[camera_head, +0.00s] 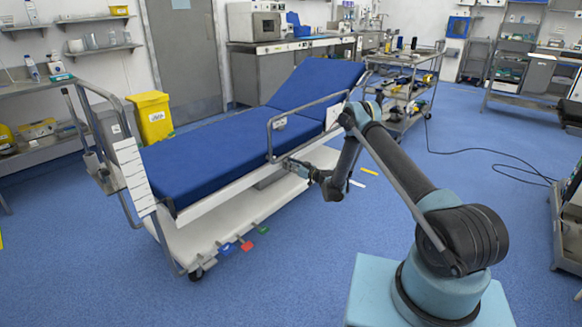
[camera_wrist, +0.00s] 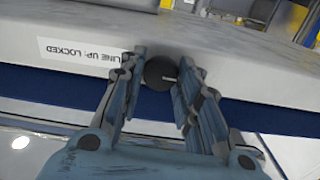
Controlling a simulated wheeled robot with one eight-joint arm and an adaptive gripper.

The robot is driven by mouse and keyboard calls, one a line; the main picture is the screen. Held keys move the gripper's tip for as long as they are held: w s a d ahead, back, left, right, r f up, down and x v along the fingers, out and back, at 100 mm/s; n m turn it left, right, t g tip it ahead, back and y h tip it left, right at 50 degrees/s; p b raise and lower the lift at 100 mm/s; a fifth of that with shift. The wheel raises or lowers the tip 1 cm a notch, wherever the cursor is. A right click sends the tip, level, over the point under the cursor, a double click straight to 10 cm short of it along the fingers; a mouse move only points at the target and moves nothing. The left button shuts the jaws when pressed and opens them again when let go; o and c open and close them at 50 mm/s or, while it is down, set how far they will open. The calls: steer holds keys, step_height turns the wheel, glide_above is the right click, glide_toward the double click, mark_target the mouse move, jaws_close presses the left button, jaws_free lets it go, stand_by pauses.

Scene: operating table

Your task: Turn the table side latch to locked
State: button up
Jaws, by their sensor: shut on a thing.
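The side latch is a dark round knob (camera_wrist: 158,73) with a short white line on its face, on the pale side rail of the operating table. In the wrist view the line lies roughly level, toward the knob's right side. A white label (camera_wrist: 80,52) beside it reads "LINE UP: LOCKED". My gripper (camera_wrist: 163,72) has its two fingers on either side of the knob, shut on it. In the head view my gripper (camera_head: 292,164) reaches the near side of the operating table (camera_head: 215,197), and the knob cannot be made out there.
A raised metal side rail (camera_head: 270,137) stands just above my gripper. Coloured pedals (camera_head: 246,246) stick out from the table's base. A loaded cart (camera_head: 400,95) stands behind my arm, and a cable (camera_head: 490,150) lies on the floor at right. The front floor is clear.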

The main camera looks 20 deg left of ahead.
steer(key=shift+a+m, duration=0.1)
steer(key=shift+m, duration=0.4)
steer(key=shift+w+f+m, duration=0.1)
steer(key=shift+m, duration=4)
steer(key=shift+w+f+m, duration=0.1)
steer(key=shift+m, duration=4)
steer(key=o, duration=1.1)
steer(key=shift+c, duration=0.2)
